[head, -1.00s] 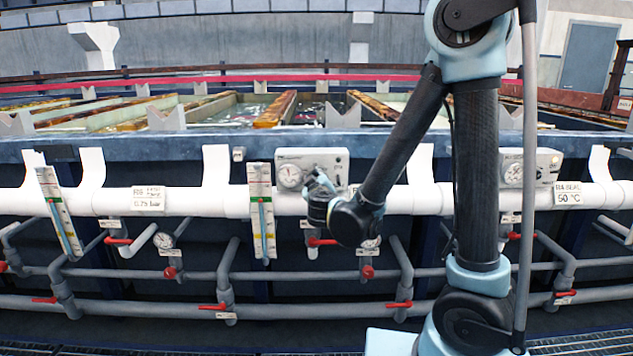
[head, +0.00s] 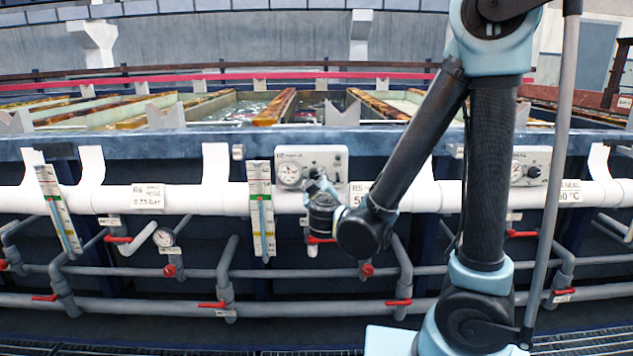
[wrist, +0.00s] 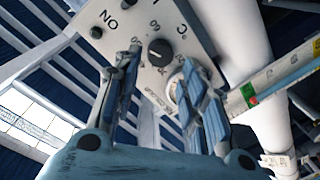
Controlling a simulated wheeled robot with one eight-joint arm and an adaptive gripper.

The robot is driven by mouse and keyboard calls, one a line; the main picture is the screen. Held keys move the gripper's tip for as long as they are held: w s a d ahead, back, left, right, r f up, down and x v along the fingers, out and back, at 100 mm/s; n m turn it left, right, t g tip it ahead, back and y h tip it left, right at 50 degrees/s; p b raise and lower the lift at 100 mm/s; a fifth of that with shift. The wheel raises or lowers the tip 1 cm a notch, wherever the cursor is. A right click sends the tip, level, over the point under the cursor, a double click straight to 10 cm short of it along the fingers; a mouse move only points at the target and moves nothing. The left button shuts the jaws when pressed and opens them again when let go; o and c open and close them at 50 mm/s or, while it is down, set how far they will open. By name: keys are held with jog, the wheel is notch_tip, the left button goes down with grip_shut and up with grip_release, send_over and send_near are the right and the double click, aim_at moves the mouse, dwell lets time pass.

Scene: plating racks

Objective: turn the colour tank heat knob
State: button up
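A pale control box (head: 335,158) is fixed on the white pipe at the tank front, with a round gauge (head: 290,174) at its left. It also fills the upper middle of the wrist view (wrist: 125,25). There, a black heat knob (wrist: 160,51) with a light pointer line sits among printed numbers. My gripper (wrist: 160,66) points at the box, its two fingers spread on either side of the knob with gaps showing. Contact depth cannot be told. In the head view my gripper (head: 317,187) is in front of the box's lower edge and hides part of it.
A second control box (head: 530,167) is further right, beyond my arm. A thermometer strip (head: 261,210) hangs left of the near box, and shows in the wrist view (wrist: 280,72). Grey pipes with red-handled valves (head: 320,240) run below. Open tanks (head: 245,108) lie behind the ledge.

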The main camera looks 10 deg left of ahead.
jog(key=shift+v, duration=2.75)
